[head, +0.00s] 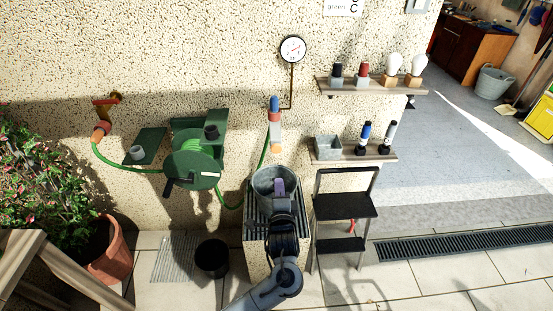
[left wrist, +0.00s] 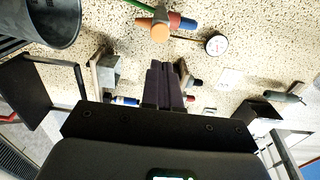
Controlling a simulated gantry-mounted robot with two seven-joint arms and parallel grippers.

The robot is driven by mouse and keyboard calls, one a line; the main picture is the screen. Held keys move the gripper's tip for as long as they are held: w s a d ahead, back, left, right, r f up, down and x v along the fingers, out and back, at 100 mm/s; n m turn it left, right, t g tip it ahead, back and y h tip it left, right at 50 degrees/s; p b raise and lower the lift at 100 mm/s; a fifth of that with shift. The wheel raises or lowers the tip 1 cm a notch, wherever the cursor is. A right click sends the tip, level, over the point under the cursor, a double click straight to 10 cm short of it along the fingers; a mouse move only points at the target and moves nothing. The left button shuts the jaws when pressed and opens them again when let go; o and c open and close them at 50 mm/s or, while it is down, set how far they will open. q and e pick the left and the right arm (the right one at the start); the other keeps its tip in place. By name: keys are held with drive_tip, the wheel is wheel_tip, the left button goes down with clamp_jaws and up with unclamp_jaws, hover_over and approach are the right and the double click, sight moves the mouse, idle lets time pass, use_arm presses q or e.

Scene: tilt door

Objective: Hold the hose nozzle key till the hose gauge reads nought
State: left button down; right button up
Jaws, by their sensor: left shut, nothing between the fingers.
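The hose nozzle (head: 275,117) is fixed upright on the speckled wall, with a blue top, a reddish-brown collar and a pale orange part low down. In the left wrist view the nozzle (left wrist: 180,22) shows an orange round-faced part, probably the key (left wrist: 159,32). The round white hose gauge (head: 292,48) is above it on a thin pipe; its reading is too small to tell. The gauge also shows in the left wrist view (left wrist: 216,44). My left gripper (head: 279,185) is shut and empty, in front of the grey bucket, below and apart from the nozzle. My right gripper is out of view.
A green hose reel (head: 194,168) hangs left of the nozzle. The grey bucket (head: 264,180) stands on a slatted stand below it. Shelves (head: 352,153) with lamps and small fittings are at right, above a black step stool (head: 345,206).

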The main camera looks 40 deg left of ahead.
sight(276, 150)
use_arm(q)
drive_tip(key=b+x, duration=0.3)
drive_tip(key=x, duration=1)
drive_tip(key=shift+f, duration=0.1)
drive_tip(key=shift+w+a, duration=0.3)
drive_tip(key=shift+w, duration=0.05)
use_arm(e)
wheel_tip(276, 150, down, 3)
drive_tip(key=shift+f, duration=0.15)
